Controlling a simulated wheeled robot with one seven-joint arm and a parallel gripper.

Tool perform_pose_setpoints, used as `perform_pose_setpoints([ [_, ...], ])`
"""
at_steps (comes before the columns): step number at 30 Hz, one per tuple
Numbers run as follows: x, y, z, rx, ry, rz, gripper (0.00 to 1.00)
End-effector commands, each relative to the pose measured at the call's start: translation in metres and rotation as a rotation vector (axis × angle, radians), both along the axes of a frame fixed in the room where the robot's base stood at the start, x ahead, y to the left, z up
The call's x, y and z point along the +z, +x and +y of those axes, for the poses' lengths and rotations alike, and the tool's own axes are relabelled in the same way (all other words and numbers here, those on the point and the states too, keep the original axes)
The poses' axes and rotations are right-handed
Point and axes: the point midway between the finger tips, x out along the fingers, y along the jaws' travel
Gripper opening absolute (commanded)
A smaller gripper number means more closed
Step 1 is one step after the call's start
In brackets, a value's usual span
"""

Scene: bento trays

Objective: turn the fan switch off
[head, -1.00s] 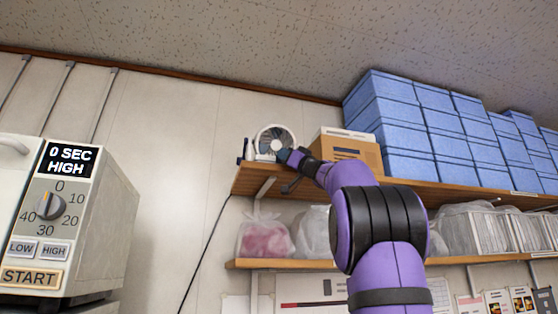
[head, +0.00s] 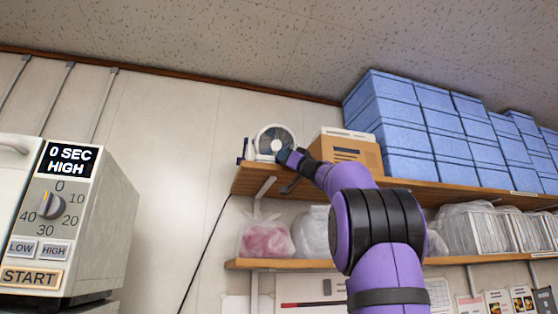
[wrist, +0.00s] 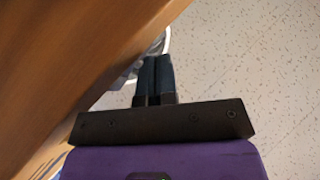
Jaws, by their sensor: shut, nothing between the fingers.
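A small white fan (head: 273,141) with a round guard stands on the upper wooden shelf, near its left end. My gripper (head: 284,156) is at the lower right of the fan in the head view, close to its base. In the wrist view my gripper (wrist: 154,72) has its two dark fingers together and empty, with part of a white object, likely the fan (wrist: 152,57), just behind the tips. The switch itself is too small or hidden to make out, and I cannot tell whether the fingers touch the fan.
The upper shelf (head: 250,183) edge runs close beside my gripper. A cardboard box (head: 352,152) stands right of the fan, with stacked blue boxes (head: 390,120) farther right. Plastic bags (head: 265,238) lie on the lower shelf. A microwave (head: 100,225) is at left.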

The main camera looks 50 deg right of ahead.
Motion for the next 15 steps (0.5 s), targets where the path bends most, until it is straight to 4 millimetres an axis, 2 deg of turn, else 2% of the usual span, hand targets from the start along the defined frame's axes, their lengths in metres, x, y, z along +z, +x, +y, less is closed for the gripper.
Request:
perform_pose_setpoints([
  [8, 0.0, -0.002, 0.001, 0.0, 0.0, 0.0, 0.0],
  [15, 0.0, -0.012, 0.006, 0.001, -0.001, 0.0, 0.0],
])
